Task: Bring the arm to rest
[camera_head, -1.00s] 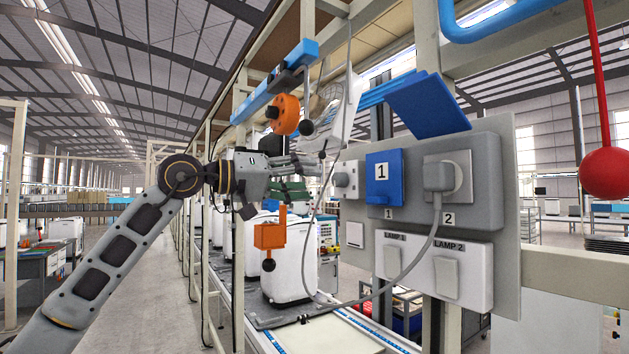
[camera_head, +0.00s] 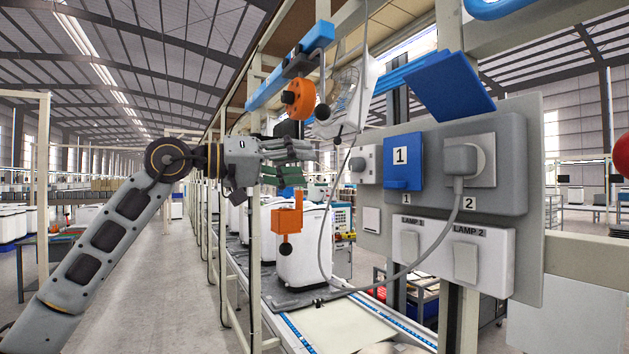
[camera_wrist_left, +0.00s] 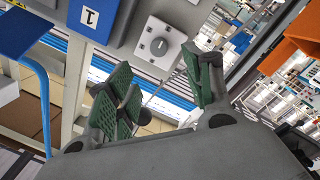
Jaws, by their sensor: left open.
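My left gripper (camera_head: 287,162) reaches in from the left in the head view, in front of the conveyor line and to the left of the grey socket panel. Its jaws are open and empty; the green finger pads also show apart in the left wrist view (camera_wrist_left: 165,95). The fingers are apart from the panel (camera_head: 542,200). A blue cover marked 1 (camera_head: 402,150) is on the panel, beside a grey plug (camera_head: 460,160) in socket 2. A round knob (camera_wrist_left: 159,46) shows beyond the fingers in the wrist view. My right gripper is not in view.
An orange block (camera_head: 287,219) hangs just below my left gripper, and an orange reel (camera_head: 299,98) hangs above it. A grey cable loops from the plug below the panel. White machines (camera_head: 303,255) stand on the conveyor. The aisle at left has free floor (camera_head: 165,290).

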